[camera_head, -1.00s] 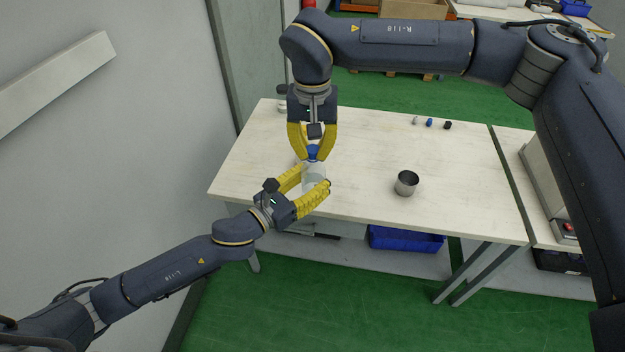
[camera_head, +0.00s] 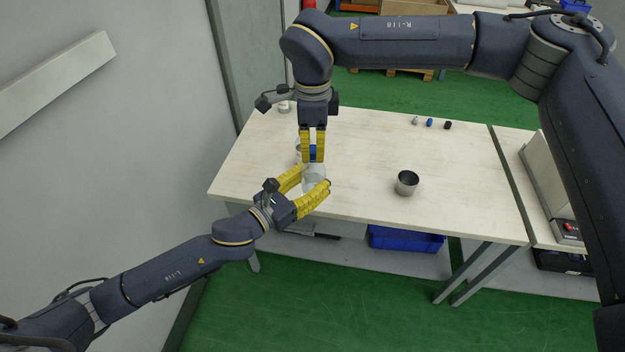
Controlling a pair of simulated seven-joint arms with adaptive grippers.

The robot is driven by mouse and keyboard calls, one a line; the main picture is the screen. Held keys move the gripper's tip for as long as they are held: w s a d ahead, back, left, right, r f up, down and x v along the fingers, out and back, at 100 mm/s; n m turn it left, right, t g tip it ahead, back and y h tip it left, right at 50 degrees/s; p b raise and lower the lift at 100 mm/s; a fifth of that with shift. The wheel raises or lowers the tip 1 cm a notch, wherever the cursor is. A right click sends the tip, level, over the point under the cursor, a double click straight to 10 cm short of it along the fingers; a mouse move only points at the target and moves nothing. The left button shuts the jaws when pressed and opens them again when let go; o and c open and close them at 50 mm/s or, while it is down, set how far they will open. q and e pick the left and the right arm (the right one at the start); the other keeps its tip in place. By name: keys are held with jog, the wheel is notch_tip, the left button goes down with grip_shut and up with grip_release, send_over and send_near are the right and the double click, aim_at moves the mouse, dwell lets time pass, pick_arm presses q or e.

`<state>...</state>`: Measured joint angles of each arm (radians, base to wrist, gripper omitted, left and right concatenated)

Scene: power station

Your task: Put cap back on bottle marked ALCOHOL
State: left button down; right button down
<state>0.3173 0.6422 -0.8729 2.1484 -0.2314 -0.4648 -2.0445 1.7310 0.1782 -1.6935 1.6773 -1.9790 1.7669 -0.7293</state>
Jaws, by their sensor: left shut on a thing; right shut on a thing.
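A clear bottle (camera_head: 313,176) stands upright near the left front part of the table. My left gripper (camera_head: 322,184) is shut on the bottle's body from the lower left. A blue cap (camera_head: 313,153) is at the bottle's top. My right gripper (camera_head: 313,157) points down from above and is shut on the cap, its yellow fingers on both sides of it. Whether the cap is seated on the neck cannot be told. No label on the bottle can be read; the fingers hide part of it.
A metal cup (camera_head: 406,184) stands on the table (camera_head: 365,150) to the right. Several small caps, one of them blue (camera_head: 429,123), lie at the back right. A white-topped container (camera_head: 284,107) stands at the back left. Another object is partly hidden behind my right gripper.

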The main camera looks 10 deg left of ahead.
jog(key=m, duration=1.1)
jog(key=shift+m, duration=0.4)
jog(key=m, duration=1)
jog(key=shift+m, duration=0.3)
jog(key=m, duration=0.4)
jog(key=shift+f, duration=0.1)
jog(key=m, duration=0.3)
jog(key=shift+m, duration=0.4)
jog(key=c, duration=1.4)
grip_release()
jog(key=shift+o, duration=0.2)
